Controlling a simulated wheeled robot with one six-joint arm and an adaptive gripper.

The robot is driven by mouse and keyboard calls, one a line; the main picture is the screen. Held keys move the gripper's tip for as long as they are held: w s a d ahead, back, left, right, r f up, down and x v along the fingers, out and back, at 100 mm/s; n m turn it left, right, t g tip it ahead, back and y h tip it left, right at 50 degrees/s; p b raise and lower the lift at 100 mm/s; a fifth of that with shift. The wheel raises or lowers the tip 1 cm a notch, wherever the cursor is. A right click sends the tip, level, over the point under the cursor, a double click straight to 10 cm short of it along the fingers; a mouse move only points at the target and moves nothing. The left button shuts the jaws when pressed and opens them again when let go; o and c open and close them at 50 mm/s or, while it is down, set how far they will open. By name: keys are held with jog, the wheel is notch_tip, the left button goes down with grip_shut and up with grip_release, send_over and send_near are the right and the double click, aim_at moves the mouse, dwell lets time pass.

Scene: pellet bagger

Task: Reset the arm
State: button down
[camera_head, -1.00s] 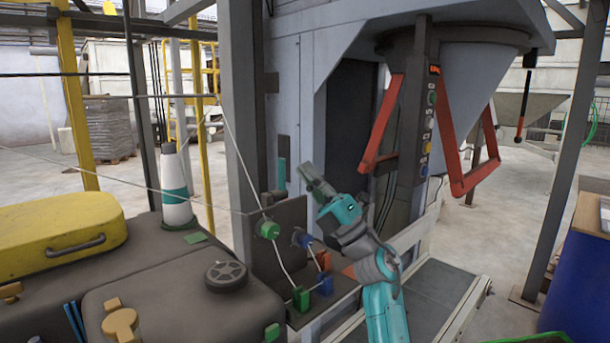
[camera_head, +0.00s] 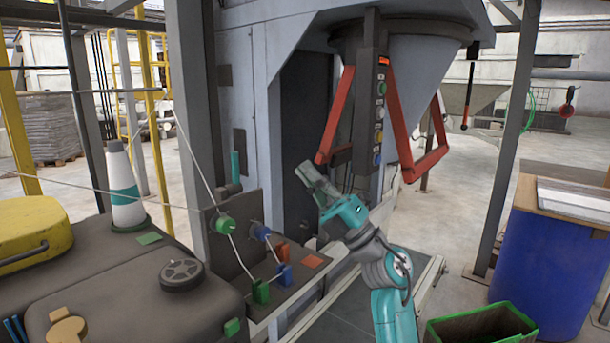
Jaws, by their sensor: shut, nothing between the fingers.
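My gripper (camera_head: 304,170) is the grey end of my teal arm, in the middle of the head view. It is raised and points up and to the left. It looks shut and holds nothing. It shows in front of the dark recess of the bagger, left of the red clamp frame (camera_head: 401,128). The small panel with the green knob (camera_head: 224,225) and blue knob (camera_head: 261,232) is below and to the left of it. I see no contact between my gripper and these.
A control column with buttons (camera_head: 379,115) hangs under the hopper (camera_head: 432,60). A blue drum (camera_head: 545,262) stands at right, a green-rimmed bin (camera_head: 470,330) at the lower right. A grey cart with a yellow case (camera_head: 30,228) and cone (camera_head: 122,185) fills the left.

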jog(key=s+d+f+m+t+h, duration=0.4)
jog(key=s+f+m+t+h, duration=0.25)
jog(key=f, duration=0.55)
jog(key=s+d+f+m+t+h, duration=0.3)
jog(key=s+f+m+h, duration=0.3)
jog(key=f+m, duration=0.4)
jog(key=s+d+f+m+t+h, duration=0.45)
jog(key=s+f+m, duration=0.25)
jog(key=f, duration=0.6)
jog(key=s+d+f+m+g+h, duration=0.2)
jog(key=s+f+m+g+h, duration=0.1)
jog(key=s, duration=0.8)
jog(key=s+d+f+m+g+h, duration=0.2)
jog(key=s+f+m+g, duration=0.1)
jog(key=s, duration=0.9)
jog(key=s+d+f+m+g+h, duration=0.2)
jog(key=s+f+m+g+h, duration=0.1)
jog(key=s, duration=0.8)
notch_tip(320, 180, down, 2)
jog(key=shift+s+d+m+h, duration=0.2)
jog(key=shift+d+m+h, duration=0.15)
jog(key=shift+m, duration=0.5)
